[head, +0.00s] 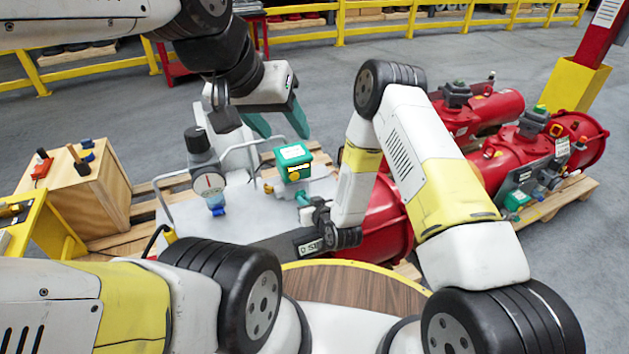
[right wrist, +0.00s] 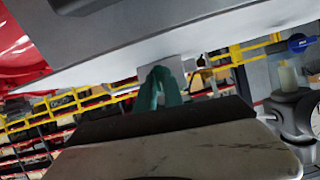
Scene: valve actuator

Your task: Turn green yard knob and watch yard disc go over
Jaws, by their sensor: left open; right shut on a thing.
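A green box (head: 292,155) with a white label and a small yellow part (head: 302,171) on its front stands on the pale grey bench. My left gripper (head: 285,130) is open, with its teal fingers apart, above and behind the box. My right gripper (head: 314,210) is low, just below and right of the box. In the right wrist view its teal fingers (right wrist: 165,85) are together against a pale grey plate. The small thing between them is hidden, and I cannot make out the green yard knob. I cannot tell which part is the yard disc.
A gauge-like device (head: 207,178) with a blue part stands left of the box, near bent metal rails. A wooden crate (head: 90,195) with small tools stands at left. Red cylinders (head: 515,155) lie on a pallet at right.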

